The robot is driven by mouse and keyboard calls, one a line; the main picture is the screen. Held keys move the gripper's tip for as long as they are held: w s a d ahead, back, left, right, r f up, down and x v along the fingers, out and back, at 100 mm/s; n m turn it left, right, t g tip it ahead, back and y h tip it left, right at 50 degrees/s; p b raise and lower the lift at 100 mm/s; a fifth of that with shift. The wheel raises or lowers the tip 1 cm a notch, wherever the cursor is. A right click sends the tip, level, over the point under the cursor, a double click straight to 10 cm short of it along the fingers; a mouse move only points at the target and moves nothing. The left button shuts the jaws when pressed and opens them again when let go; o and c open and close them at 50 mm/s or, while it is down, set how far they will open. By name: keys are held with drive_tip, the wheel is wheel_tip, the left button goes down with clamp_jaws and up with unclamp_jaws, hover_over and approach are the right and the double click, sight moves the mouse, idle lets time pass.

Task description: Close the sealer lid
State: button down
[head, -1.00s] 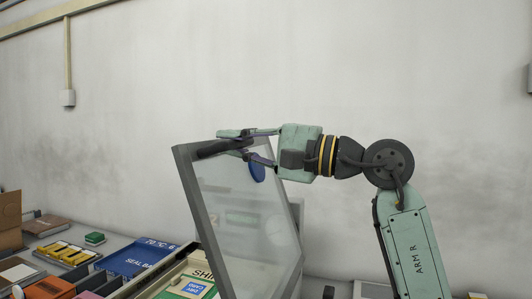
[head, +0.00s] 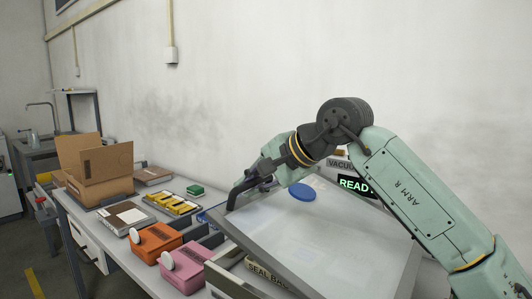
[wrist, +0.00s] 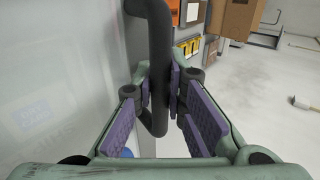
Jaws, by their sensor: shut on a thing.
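The sealer lid (head: 330,232) is a clear panel in a grey frame with a round blue disc (head: 302,192) on it. In the head view it slopes low over the sealer, still tilted, with a gap at its front left edge. My gripper (head: 250,185) is shut on the dark lid handle (head: 234,198) at the lid's left edge. In the wrist view the handle (wrist: 158,40) runs between the purple finger pads of my gripper (wrist: 160,90). A lit READY display (head: 355,185) shows behind the lid. Much of the sealer body is hidden under the lid.
The wall stands behind.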

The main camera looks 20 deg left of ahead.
drive_tip(key=a+f, duration=0.1)
drive_tip(key=f, duration=0.2)
drive_tip(key=f+h+b, duration=0.1)
drive_tip(key=f, duration=0.2)
drive_tip(key=w+a+f+h+b, duration=0.1)
drive_tip(key=f, duration=0.2)
drive_tip(key=shift+a+f+g, duration=0.3)
drive_tip(key=shift+a+f, duration=0.05)
drive_tip(key=shift+f, duration=0.05)
drive_tip(key=shift+f+b, duration=0.3)
drive_tip(key=shift+f, duration=0.15)
drive_tip(key=shift+s, duration=0.1)
drive_tip(key=c, duration=1.8)
unclamp_jaws()
drive_tip(key=shift+o, duration=1)
drive_tip(key=shift+r, duration=0.1)
drive_tip(key=v, duration=1.2)
